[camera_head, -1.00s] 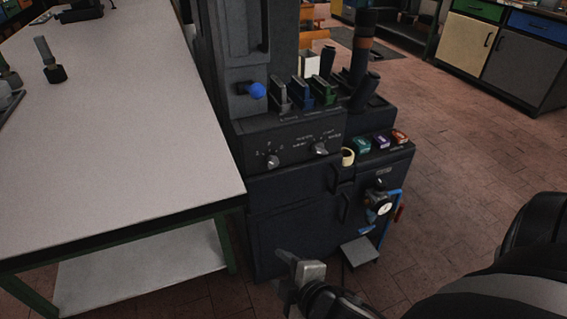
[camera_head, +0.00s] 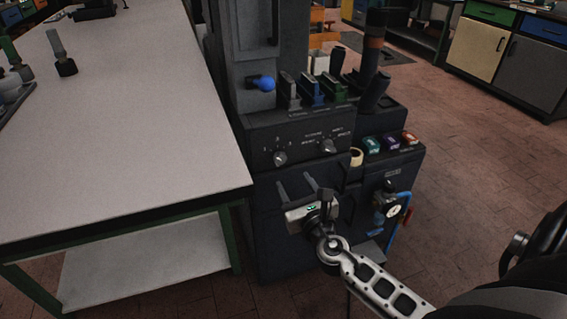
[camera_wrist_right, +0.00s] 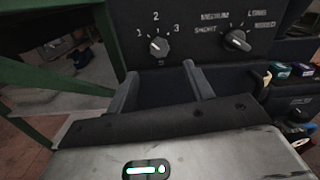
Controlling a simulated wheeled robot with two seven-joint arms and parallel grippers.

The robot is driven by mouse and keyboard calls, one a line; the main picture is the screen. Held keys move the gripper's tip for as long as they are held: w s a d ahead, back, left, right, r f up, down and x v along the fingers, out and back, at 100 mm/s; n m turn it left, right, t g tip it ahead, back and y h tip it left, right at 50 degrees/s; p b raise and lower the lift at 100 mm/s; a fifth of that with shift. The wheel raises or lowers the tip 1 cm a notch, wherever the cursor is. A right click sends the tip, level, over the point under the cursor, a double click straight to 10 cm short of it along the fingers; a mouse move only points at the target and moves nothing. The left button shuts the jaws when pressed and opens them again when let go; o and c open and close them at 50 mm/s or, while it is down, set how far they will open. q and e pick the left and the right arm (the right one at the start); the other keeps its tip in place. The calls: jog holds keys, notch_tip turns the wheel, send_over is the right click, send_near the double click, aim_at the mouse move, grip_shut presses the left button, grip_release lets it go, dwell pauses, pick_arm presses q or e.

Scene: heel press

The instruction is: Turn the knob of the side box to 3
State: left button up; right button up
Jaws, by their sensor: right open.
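The knob with marks 1, 2 and 3 (camera_head: 280,158) is on the left of the dark box's front panel (camera_head: 262,140). It also shows in the right wrist view (camera_wrist_right: 159,48), dark with a pale pointer mark; its exact setting is hard to read. My right gripper (camera_head: 296,185) is open and empty, just below this knob and apart from it. In the right wrist view its two fingers (camera_wrist_right: 163,82) point up toward the panel, with the knob beyond and between them. My left gripper is not in view.
A second knob (camera_head: 328,146), with word labels, sits right of the first. A blue ball-ended lever (camera_head: 265,83) and several coloured levers stand above the panel. A grey-topped table (camera_head: 130,130) stands close on the left. Open floor (camera_head: 470,150) lies to the right.

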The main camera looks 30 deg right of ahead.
aim_at(281, 161)
jog(key=x, duration=0.8)
jog(key=shift+w, duration=0.1)
jog(key=c, duration=1)
